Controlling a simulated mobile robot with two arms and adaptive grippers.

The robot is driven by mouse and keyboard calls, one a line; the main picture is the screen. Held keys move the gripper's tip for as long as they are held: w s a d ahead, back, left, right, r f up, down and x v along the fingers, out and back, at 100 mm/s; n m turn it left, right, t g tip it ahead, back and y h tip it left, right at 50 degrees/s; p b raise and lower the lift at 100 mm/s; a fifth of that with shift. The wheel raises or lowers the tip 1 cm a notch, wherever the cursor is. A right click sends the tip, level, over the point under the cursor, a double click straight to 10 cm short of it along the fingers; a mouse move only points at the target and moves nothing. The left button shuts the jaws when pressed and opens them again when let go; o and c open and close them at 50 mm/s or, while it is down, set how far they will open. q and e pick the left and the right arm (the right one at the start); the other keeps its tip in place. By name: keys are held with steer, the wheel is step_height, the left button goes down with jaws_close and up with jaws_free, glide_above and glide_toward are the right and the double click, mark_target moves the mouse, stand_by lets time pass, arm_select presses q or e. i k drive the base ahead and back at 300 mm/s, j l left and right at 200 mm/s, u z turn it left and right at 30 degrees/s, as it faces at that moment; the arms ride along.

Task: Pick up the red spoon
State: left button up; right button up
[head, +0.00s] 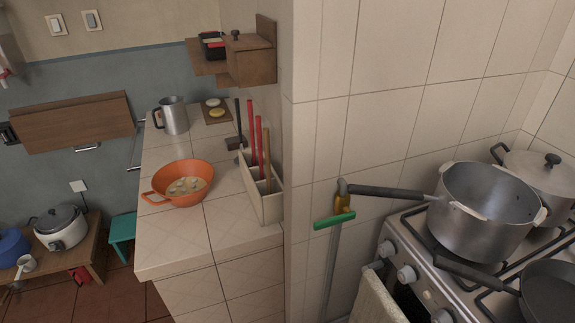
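Two long red handles, the left one (251,125) and the right one (259,142), stand upright in a beige utensil holder (264,207) on the tiled counter. Their lower ends are hidden inside the holder, so I cannot tell which one belongs to a spoon. A brown wooden handle (267,150) stands in the same holder in front of them. A dark utensil (238,125) is just behind and to the left. Neither of my grippers is in view.
An orange colander (180,184) sits left of the holder on the tiled counter (215,240), with a metal jug (173,115) behind. A wall corner (300,170) rises close on the right. A wooden shelf box (250,62) hangs above. A stove with a pot (480,218) stands right.

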mark_target(258, 117)
steer(key=i+j+z, duration=0.15)
steer(key=j+z, duration=0.3)
steer(key=j, duration=0.45)
steer(key=j+z, duration=0.45)
steer(key=j, duration=0.4)
